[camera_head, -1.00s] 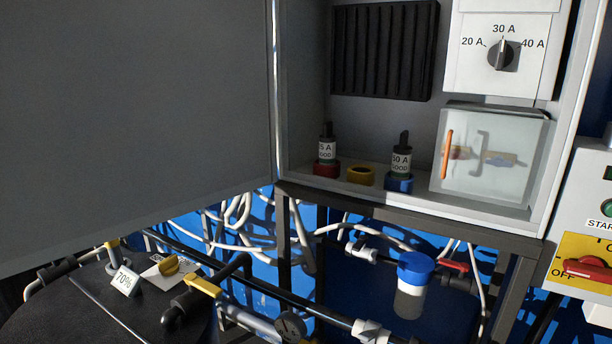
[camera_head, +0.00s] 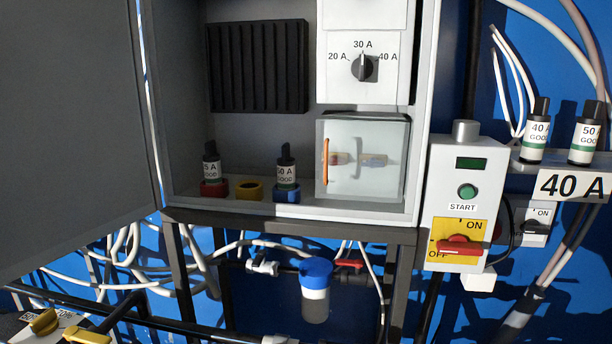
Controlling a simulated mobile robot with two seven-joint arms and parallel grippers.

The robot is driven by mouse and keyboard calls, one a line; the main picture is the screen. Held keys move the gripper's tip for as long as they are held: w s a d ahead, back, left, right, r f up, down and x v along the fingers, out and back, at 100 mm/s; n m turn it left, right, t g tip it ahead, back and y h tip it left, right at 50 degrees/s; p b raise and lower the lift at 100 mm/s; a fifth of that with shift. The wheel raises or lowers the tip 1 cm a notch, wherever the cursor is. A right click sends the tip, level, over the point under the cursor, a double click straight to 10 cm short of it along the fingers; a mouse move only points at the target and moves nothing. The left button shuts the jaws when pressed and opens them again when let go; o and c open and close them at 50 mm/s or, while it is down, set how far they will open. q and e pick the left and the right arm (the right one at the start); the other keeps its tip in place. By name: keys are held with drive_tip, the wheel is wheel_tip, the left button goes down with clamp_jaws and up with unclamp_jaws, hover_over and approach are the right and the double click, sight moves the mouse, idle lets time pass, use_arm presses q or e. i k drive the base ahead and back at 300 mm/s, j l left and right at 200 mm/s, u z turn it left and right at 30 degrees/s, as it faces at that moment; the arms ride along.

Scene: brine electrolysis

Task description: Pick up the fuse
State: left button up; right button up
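Several fuses show. In the open cabinet, one dark fuse with a white label ending in "5 A GOOD" (camera_head: 211,163) stands in a red holder (camera_head: 214,189). Another, its label partly unclear but ending in "0 A GOOD" (camera_head: 286,167), stands in a blue holder (camera_head: 287,195). The yellow holder (camera_head: 249,190) between them is empty. On a shelf at the right stand a 40 A fuse (camera_head: 536,133) and a 50 A fuse (camera_head: 586,136), both marked GOOD, above a "40 A" sign (camera_head: 573,186). Neither gripper is in view.
The cabinet door (camera_head: 70,130) stands open at the left. A dial (camera_head: 364,67) points to 30 A above a clear cover (camera_head: 390,160) with an orange handle. A control box (camera_head: 463,205) with START button and red switch stands beside the cabinet. Pipes and cables run below.

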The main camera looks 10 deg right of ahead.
sight(537, 125)
drive_tip(key=z, duration=1.45)
drive_tip(key=j+z, duration=0.15)
drive_tip(key=z, duration=0.25)
drive_tip(key=j+z, duration=0.15)
drive_tip(key=z, duration=0.25)
